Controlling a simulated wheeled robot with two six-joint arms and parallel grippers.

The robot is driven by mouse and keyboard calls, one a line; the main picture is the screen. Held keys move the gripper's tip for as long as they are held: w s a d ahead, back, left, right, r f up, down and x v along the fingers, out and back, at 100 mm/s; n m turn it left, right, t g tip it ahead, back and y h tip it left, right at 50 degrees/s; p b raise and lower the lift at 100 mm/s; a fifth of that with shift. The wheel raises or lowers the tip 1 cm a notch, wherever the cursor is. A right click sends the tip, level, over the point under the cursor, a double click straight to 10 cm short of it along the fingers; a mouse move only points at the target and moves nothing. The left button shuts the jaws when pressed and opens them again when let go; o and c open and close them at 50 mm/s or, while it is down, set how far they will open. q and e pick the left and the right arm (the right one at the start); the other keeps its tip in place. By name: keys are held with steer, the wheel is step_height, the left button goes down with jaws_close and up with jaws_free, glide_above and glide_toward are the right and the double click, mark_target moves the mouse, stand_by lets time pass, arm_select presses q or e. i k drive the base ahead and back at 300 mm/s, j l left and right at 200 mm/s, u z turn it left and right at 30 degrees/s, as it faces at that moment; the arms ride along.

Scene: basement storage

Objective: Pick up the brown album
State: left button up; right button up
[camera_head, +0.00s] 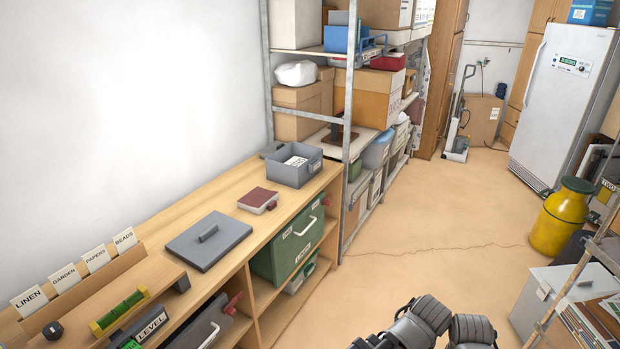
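A reddish-brown book-like item with pale page edges (258,199) lies flat on the wooden bench top, between a grey flat lid and a grey open bin. It is the closest match to the brown album. A dark brown object (340,134) also sits on the metal shelf behind the bench; its shape is partly hidden by the shelf post. Dark grey jointed parts of my own arms show at the bottom edge, right of centre, well apart from the book. No gripper fingers can be made out.
The grey lid with a handle (208,240) and the grey bin (293,165) flank the book on the bench. A green box (288,248) sits below. A yellow canister (561,217) and a grey box (545,290) stand at right.

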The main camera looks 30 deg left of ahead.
mark_target(258, 200)
steer(key=i+u, duration=0.25)
steer(key=i, duration=0.25)
steer(key=i+l+u, duration=0.3)
steer(key=i, duration=0.2)
steer(key=i+u, duration=0.2)
steer(key=u, duration=0.2)
steer(key=i+u, duration=0.25)
steer(key=u, duration=0.15)
steer(key=i+l+u, duration=0.15)
steer(key=u, duration=0.3)
steer(key=i+l+u, duration=0.15)
steer(key=u, duration=0.25)
steer(key=i+l+u, duration=0.2)
steer(key=u, duration=0.15)
steer(key=i+l+u, duration=0.3)
